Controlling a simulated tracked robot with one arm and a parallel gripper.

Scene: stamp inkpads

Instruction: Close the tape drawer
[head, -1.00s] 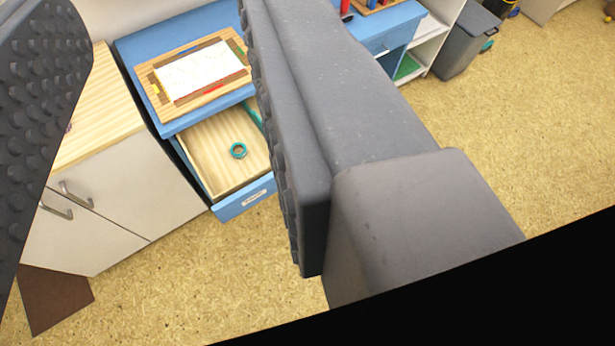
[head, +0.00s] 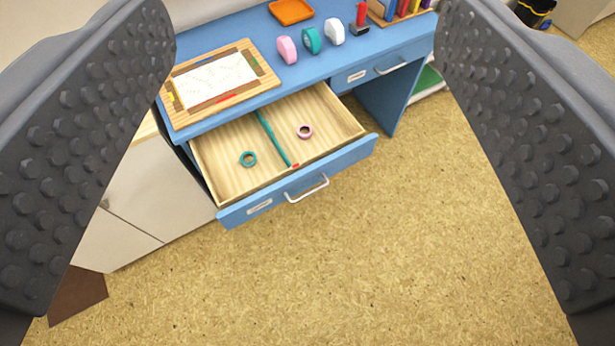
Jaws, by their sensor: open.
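The tape drawer (head: 345,157) is pulled out of the blue desk (head: 235,42), below its left part. It has a blue front with a silver handle (head: 307,188) and a small label at its left. Inside its pale wood floor lie a teal tape roll (head: 248,158) and a pink tape roll (head: 305,131), with a teal divider (head: 273,138) between them. My gripper (head: 305,180) is open and empty. Its two dark studded fingers frame the view at left and right, apart from the drawer, which lies farther off between them.
On the desk stand pink, teal and white tape dispensers (head: 311,40), an orange tray (head: 291,11) and a framed sheet (head: 217,80). A second drawer (head: 378,72) at the right is shut. A white cabinet (head: 150,190) stands left. The tan floor (head: 330,265) in front is clear.

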